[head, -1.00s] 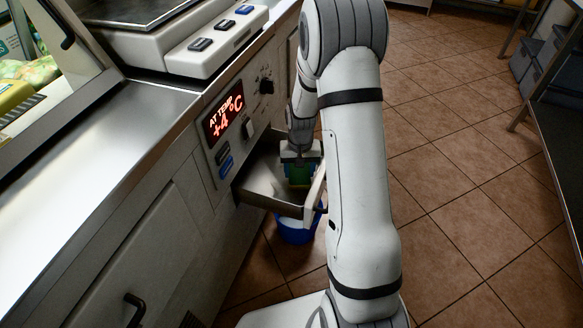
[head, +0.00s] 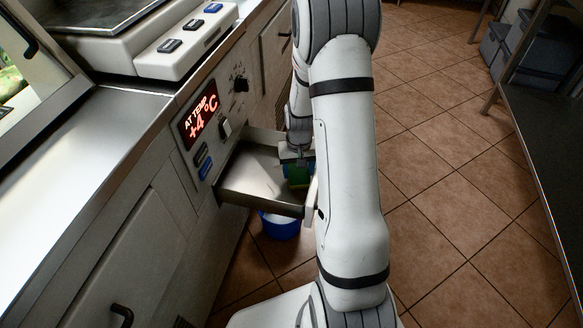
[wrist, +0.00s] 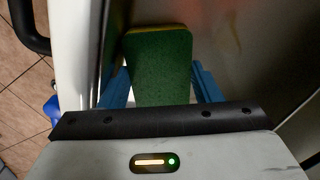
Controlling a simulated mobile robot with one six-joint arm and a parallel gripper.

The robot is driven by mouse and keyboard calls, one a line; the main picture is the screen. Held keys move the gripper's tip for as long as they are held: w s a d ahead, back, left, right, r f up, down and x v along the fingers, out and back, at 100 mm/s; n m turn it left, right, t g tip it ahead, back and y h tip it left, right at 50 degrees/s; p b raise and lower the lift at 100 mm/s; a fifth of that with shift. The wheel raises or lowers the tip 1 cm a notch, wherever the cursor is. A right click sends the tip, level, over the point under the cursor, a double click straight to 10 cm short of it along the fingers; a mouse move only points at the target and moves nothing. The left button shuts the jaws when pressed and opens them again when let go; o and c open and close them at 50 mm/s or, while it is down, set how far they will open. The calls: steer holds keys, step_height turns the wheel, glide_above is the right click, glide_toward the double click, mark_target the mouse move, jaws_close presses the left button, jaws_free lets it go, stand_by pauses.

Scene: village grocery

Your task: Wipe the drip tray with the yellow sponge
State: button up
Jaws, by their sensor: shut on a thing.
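The drip tray (head: 240,190) is a metal drawer pulled out from the counter front below the red display. The sponge (wrist: 160,68) shows a green face and a thin yellow edge in the wrist view; in the head view its green side (head: 297,174) shows at the tray's right end. My gripper (wrist: 162,88) is shut on the sponge, with a blue finger on each side of it. It points down inside the tray, near its front wall. Whether the sponge touches the tray floor cannot be told. My arm hides part of the tray front.
A blue bucket (head: 281,226) stands on the floor under the tray. The control panel (head: 203,121) reads "AT TEMP +4 °C". A scale (head: 180,45) sits on the counter. A dark shelf (head: 550,130) stands at right, with open tiled floor between.

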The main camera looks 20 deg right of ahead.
steer(key=shift+s+d+f, duration=0.2)
steer(key=shift+s+d, duration=0.5)
steer(key=shift+d, duration=0.2)
steer(key=shift+c, duration=0.2)
steer(key=shift+w+d+r, duration=0.25)
steer(key=shift+w+d, duration=0.25)
steer(key=shift+w, duration=0.65)
steer(key=shift+c, duration=0.3)
steer(key=shift+o, duration=0.4)
steer(key=shift+w+a+p, duration=0.35)
steer(key=shift+w+a, duration=0.25)
steer(key=shift+w, duration=0.05)
steer(key=shift+w+a, duration=0.35)
steer(key=shift+a, duration=0.45)
steer(key=shift+w+a+f, duration=0.1)
steer(key=shift+w+a, duration=0.4)
steer(key=shift+a, duration=0.2)
steer(key=shift+w+a, duration=0.45)
steer(key=shift+a, duration=0.25)
steer(key=shift+w+a+p, duration=0.2)
steer(key=shift+w+a, duration=0.3)
steer(key=shift+a, duration=0.25)
steer(key=shift+w+a+p, duration=0.2)
steer(key=shift+w+a, duration=0.3)
steer(key=shift+a, duration=0.2)
steer(key=shift+r, duration=0.2)
